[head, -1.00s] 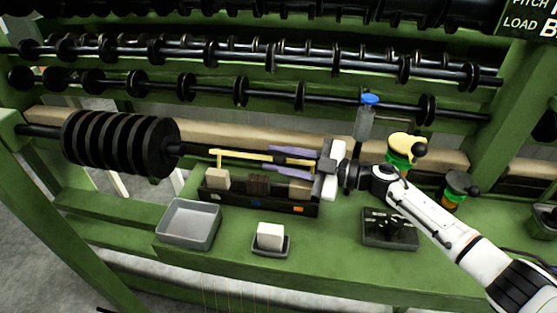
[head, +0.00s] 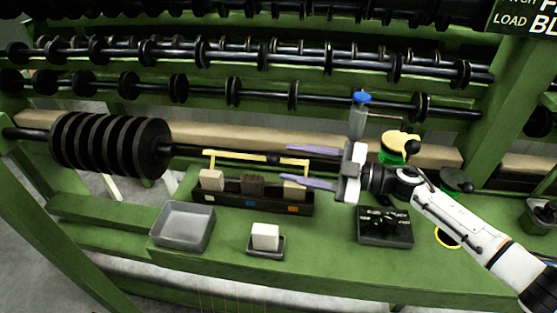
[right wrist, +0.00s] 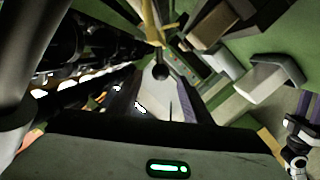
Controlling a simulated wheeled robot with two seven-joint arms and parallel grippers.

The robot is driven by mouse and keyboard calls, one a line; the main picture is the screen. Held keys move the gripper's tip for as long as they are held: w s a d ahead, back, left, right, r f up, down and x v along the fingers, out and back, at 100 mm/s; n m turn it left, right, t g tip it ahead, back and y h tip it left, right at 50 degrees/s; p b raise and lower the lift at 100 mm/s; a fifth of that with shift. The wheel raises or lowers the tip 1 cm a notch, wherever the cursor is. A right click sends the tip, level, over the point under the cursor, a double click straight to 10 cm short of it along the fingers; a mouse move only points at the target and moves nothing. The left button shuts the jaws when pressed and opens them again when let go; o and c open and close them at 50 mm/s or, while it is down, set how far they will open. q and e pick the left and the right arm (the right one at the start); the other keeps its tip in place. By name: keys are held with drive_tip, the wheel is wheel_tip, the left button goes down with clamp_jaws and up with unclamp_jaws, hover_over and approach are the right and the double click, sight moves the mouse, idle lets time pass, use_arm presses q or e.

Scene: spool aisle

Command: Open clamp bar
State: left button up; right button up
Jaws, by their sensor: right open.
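The clamp bar (head: 235,156) is a thin yellow bar lying above a dark block rack (head: 225,199). In the right wrist view, part of the yellow bar (right wrist: 148,16) shows at the top, with a round dark knob (right wrist: 160,72) ahead of the fingers. I cannot tell whether the fingers touch the bar. My left gripper is out of view.
The rack holds tan and brown blocks. In front are an empty grey tray (head: 164,239), a white block (head: 265,236) in a small tray, and a black control box (head: 386,238). A blue-capped bottle (head: 359,121) and yellow-topped jar (head: 394,147) stand behind my right arm. Black spools stand left.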

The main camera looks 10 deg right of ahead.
drive_tip(key=v, duration=0.6)
drive_tip(key=shift+b, duration=0.3)
